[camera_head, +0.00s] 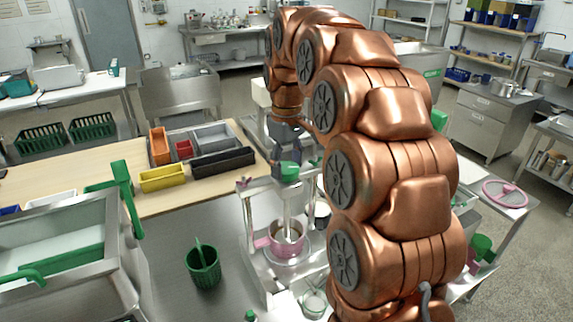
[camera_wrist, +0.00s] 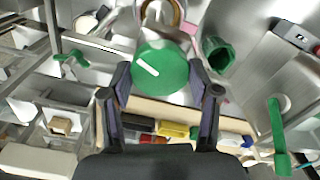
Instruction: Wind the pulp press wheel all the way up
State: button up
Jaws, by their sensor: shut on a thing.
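The pulp press (camera_head: 250,225) is a pale metal frame on the steel bench, with a vertical shaft (camera_head: 286,210) down its middle. Its green round wheel (camera_head: 290,172) sits on top. In the wrist view the wheel (camera_wrist: 172,78) is a green disc with a white bar mark. My gripper (camera_head: 288,160) comes down on the wheel from above. In the wrist view its two dark fingers (camera_wrist: 160,75) are shut on opposite sides of the wheel. A pink-banded pot (camera_head: 284,245) stands under the shaft.
A green ribbed cup (camera_head: 204,267) stands left of the press. Yellow (camera_head: 162,178), orange and grey bins sit on the wooden bench behind. A steel machine with a green lever (camera_head: 125,190) is at left.

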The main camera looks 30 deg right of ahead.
jog(key=n+b, duration=0.1)
jog(key=n, duration=0.1)
jog(key=shift+f+n, duration=0.2)
jog(key=shift+n, duration=0.2)
jog(key=n+b, duration=0.1)
jog(key=n, duration=0.3)
jog(key=shift+r, duration=0.15)
jog(key=n, duration=0.4)
jog(key=shift+p, duration=0.4)
jog(key=n+p, duration=0.1)
jog(key=n, duration=0.2)
jog(key=shift+s+n, duration=0.1)
jog(key=shift+n, duration=0.2)
jog(key=n+p, duration=0.2)
jog(key=n, duration=0.1)
jog(key=shift+r+n, duration=0.15)
jog(key=shift+n, duration=0.25)
jog(key=n+p, duration=0.2)
jog(key=n, duration=0.2)
jog(key=shift+a+p, duration=0.1)
jog(key=shift+p, duration=0.2)
jog(key=n, duration=0.4)
jog(key=shift+p, duration=0.35)
jog(key=shift+n, duration=1.5)
